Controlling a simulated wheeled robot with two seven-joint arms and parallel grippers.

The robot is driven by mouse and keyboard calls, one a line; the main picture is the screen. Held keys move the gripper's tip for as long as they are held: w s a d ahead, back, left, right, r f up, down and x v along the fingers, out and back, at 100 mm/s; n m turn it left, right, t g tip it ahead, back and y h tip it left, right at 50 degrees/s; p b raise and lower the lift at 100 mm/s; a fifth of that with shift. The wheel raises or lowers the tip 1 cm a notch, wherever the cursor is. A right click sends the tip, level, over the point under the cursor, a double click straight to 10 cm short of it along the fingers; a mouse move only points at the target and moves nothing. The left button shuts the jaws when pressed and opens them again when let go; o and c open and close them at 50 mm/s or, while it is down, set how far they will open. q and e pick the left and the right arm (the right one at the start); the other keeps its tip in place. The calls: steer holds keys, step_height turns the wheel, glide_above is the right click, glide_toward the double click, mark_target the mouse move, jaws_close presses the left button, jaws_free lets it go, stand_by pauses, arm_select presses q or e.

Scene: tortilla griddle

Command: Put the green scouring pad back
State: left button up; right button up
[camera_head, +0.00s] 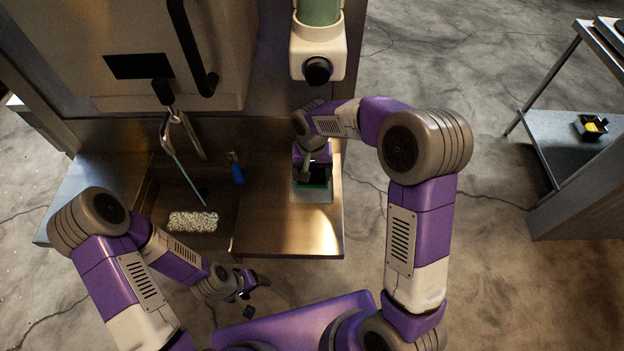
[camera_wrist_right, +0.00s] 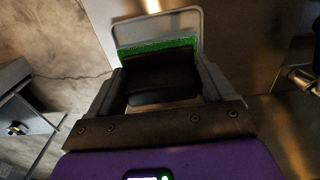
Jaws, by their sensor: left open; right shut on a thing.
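The green scouring pad (camera_head: 313,185) shows as a thin green strip under my right gripper (camera_head: 311,174) in the head view. In the right wrist view the green pad (camera_wrist_right: 157,46) lies along the far side of a black block (camera_wrist_right: 160,78) between the fingers of my right gripper (camera_wrist_right: 160,88). The gripper is shut on this black and green piece. A pale grey tray (camera_head: 310,196) is directly below it on the steel counter; the tray rim (camera_wrist_right: 190,17) also shows in the wrist view. I cannot tell whether the pad touches the tray. My left gripper (camera_head: 255,285) is open and empty in front of the counter.
A sink (camera_head: 160,208) with a whitish speckled pad (camera_head: 193,222) is left of the tray. A faucet (camera_head: 180,125) and a blue item (camera_head: 236,168) stand near it. A white dispenser (camera_head: 318,45) hangs behind the tray. The counter (camera_head: 285,235) in front is clear.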

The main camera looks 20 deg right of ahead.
mark_target(312, 180)
steer(key=f, duration=0.2)
steer(key=f+b, duration=0.1)
steer(key=f, duration=0.1)
steer(key=shift+w+d+f, duration=0.1)
steer(key=shift+w+f, duration=0.1)
steer(key=o, duration=1.5)
steer(key=shift+f, duration=0.1)
steer(key=shift+c, duration=0.2)
step_height(312, 180, up, 8)
steer(key=shift+f+p, duration=0.1)
steer(key=shift+p, duration=0.8)
steer(key=shift+s, duration=0.1)
